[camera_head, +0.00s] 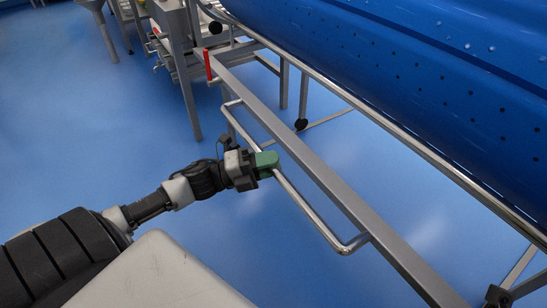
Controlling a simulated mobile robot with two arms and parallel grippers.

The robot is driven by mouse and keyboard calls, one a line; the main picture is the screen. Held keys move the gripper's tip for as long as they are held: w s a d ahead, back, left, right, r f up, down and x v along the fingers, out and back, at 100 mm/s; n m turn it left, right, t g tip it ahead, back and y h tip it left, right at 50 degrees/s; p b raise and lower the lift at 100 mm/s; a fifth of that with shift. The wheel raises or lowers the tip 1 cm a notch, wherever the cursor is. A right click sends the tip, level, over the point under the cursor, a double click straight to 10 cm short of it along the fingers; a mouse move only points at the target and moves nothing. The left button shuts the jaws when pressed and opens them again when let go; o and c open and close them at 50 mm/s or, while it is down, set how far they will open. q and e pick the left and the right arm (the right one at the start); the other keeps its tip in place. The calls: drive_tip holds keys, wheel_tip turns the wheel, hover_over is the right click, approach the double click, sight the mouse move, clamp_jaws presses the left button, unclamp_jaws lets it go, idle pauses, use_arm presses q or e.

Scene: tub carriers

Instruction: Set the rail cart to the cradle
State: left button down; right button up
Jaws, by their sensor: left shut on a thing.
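A grey metal frame (344,199), which looks like the rail cart, runs diagonally from the upper middle to the lower right. A bent steel handle (310,213) is fixed along its near side. My left gripper (268,161), with green fingers, is shut on this handle near its middle. A large blue tub (420,85) with rows of small holes lies beyond the frame, with a bright round rail (395,129) along its lower side. I cannot tell which part is the cradle. My right gripper is not in view.
A red lever (208,66) stands up at the frame's far end. Steel tables or stands (176,38) fill the upper left. Black castors (301,124) and legs stand under the frame. The glossy blue floor (75,120) is clear at left.

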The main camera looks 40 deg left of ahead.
use_arm(q)
drive_tip(key=c, duration=1.3)
unclamp_jaws()
drive_tip(key=shift+s+f, duration=0.1)
drive_tip(key=shift+s, duration=0.05)
drive_tip(key=o, duration=0.3)
drive_tip(key=shift+s+a, duration=0.1)
drive_tip(key=shift+a, duration=0.05)
drive_tip(key=shift+o, duration=0.2)
drive_tip(key=shift+s+a, duration=0.2)
drive_tip(key=shift+a, duration=0.05)
drive_tip(key=p+v, duration=0.2)
drive_tip(key=v, duration=0.8)
drive_tip(key=shift+p, duration=0.35)
